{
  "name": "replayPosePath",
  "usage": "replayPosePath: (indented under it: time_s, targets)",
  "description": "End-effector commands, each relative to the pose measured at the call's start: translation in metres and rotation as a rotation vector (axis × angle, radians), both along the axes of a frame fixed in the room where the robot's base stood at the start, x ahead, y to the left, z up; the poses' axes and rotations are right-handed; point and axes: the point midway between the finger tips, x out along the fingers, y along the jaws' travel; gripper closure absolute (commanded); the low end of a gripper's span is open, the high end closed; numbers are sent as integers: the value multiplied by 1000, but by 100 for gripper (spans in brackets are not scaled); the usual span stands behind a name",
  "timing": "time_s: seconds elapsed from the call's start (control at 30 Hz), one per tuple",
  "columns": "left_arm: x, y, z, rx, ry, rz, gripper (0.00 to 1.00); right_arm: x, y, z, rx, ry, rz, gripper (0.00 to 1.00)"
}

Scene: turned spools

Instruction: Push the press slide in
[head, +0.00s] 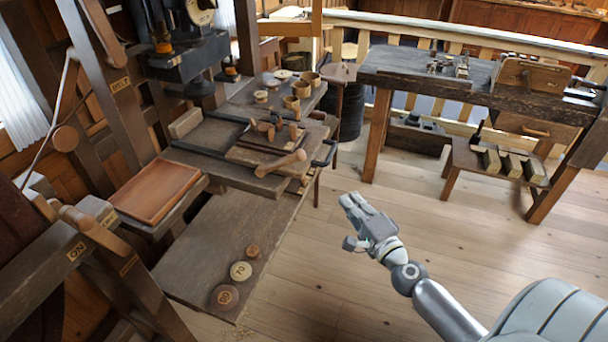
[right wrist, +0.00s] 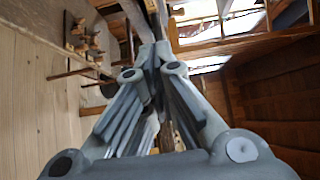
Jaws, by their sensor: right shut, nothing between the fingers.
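The black press (head: 185,58) stands at the upper left. My right gripper (head: 352,203) is shut and empty above the floor, to the right of and apart from the handle. Its closed fingers (right wrist: 153,55) fill the middle of the right wrist view. My left gripper is out of view.
A reddish wooden tray (head: 157,192) sits left of the slide. Round discs marked with numbers (head: 241,271) lie on a low board. Wooden cups (head: 300,88) stand behind the slide. A second bench (head: 450,85) is at the right. The floor (head: 320,265) around my right gripper is clear.

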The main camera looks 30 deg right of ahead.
Motion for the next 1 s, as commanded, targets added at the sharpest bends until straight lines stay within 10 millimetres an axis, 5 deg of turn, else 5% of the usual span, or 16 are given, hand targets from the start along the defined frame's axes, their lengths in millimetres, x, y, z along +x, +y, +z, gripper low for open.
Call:
replayPosePath:
  time_s: [0.7, 1.0]
  targets:
    - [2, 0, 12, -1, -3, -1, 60, 102, -8, 1, 1, -1, 0, 100]
    - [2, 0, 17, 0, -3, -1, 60, 127, 16, 0, 0, 0, 0, 100]
